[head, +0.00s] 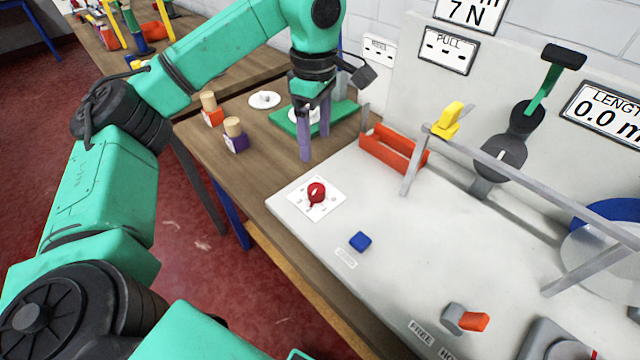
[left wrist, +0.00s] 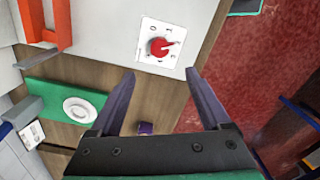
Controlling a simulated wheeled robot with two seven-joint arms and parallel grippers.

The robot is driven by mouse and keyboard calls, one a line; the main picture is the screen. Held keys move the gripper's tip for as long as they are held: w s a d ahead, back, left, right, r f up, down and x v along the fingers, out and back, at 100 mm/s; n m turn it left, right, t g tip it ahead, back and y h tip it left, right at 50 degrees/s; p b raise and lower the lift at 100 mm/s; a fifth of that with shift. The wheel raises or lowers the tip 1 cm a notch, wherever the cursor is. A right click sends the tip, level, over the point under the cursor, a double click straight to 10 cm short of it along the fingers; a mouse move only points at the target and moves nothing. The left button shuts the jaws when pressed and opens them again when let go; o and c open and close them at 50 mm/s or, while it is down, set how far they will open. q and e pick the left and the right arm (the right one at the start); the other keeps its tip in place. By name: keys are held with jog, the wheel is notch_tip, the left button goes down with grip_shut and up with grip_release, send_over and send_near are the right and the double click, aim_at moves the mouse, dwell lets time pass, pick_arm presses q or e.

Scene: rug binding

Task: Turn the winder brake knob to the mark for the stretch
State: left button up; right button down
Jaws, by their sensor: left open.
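A red knob (head: 316,190) sits on a square white dial plate (head: 330,209) at the left corner of the pale machine bed. It also shows in the left wrist view (left wrist: 159,47), where its pointed end faces right. The marks around it are too small to read surely. My left gripper (head: 315,147) has two purple fingers, apart and empty, pointing down beyond the knob in the head view. In the left wrist view its fingertips (left wrist: 159,74) lie just below the dial plate, with the knob ahead of the gap, untouched. My right gripper is not in view.
A red open tray (head: 395,152) stands on the bed behind the knob. A blue button (head: 360,241) and an orange-tipped lever (head: 466,319) lie nearer. Two spools (head: 234,136) (head: 210,109) and a green board (head: 285,122) are on the wooden table. A grey bar spans the bed.

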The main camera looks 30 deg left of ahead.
aim_at(316, 188)
pick_arm(q)
notch_tip(316, 188, down, 14)
jog(key=shift+r+p, duration=0.2)
jog(key=shift+p, duration=0.65)
grip_shut()
